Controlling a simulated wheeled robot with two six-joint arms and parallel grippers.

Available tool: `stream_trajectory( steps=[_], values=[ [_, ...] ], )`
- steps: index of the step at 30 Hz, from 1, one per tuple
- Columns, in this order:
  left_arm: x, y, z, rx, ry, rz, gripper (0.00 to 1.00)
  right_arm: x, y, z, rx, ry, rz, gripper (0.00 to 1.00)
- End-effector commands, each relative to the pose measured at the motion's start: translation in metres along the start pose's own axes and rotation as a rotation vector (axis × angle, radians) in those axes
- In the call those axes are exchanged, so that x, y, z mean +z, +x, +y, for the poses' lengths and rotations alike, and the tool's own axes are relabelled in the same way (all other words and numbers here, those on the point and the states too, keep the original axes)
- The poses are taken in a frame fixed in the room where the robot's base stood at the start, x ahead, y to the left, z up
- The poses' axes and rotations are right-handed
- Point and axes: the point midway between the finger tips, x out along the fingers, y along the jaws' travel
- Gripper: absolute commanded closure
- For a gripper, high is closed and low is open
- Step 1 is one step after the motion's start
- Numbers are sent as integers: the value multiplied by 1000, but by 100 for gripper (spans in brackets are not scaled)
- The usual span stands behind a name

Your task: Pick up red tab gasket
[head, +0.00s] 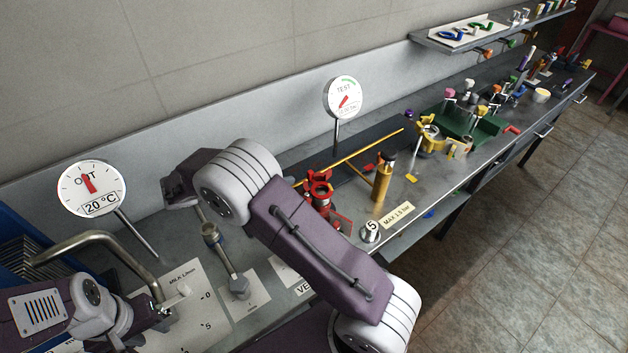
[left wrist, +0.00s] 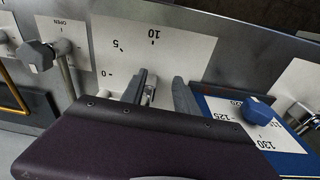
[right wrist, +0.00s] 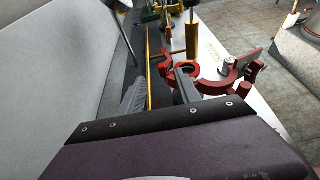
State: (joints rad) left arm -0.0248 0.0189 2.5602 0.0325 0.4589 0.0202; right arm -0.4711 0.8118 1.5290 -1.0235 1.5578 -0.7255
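A small flat red piece (head: 368,168) lies on the dark strip beside the yellow rod; I cannot tell whether it is the red tab gasket. Another red tab (head: 513,129) shows by the green tray. A red clamp-like fitting (head: 319,188) stands on the bench; in the right wrist view a red ring (right wrist: 184,66) and red clamp parts (right wrist: 243,72) show just beyond my right gripper (right wrist: 161,90). That gripper looks open and empty; my arm hides it in the head view. My left gripper (left wrist: 163,92) is open above the flow scale, with a metal post behind its fingers.
A yellow rod (head: 350,158) lies across the dark strip. A brass cylinder (head: 382,178) and a numbered knob (head: 370,231) stand near the front edge. The TEST gauge (head: 345,98) and OUT gauge (head: 92,188) rise at the back. A green tray (head: 462,125) holds several fittings.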

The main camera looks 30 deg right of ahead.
Motion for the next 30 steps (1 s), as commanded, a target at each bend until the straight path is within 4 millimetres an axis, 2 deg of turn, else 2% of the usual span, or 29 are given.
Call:
stream_trajectory(
  steps=[4, 10, 16, 19, 25, 29, 30],
  values=[
    [0, -3, 0, 0, 0, 0, 64, 1, 24, -1, -5, -1, -1, 60],
    [-1, -5, 0, 0, 0, 0, 64, 0, 40, -1, -3, -1, 0, 60],
    [-1, -10, 0, 0, 0, 0, 64, -3, 75, -2, -5, -1, -1, 60],
    [-1, -10, 0, 0, 0, 0, 64, -4, 83, -2, -2, 0, 0, 60],
    [-1, -10, 0, 0, 0, 0, 64, -4, 84, -1, 0, 0, 1, 60],
    [-1, -10, 0, 0, 0, 0, 64, -4, 83, -1, 0, 0, 1, 96],
    [-1, -10, 0, 0, 0, 0, 64, -4, 83, -1, 0, 0, 0, 100]
  ],
)
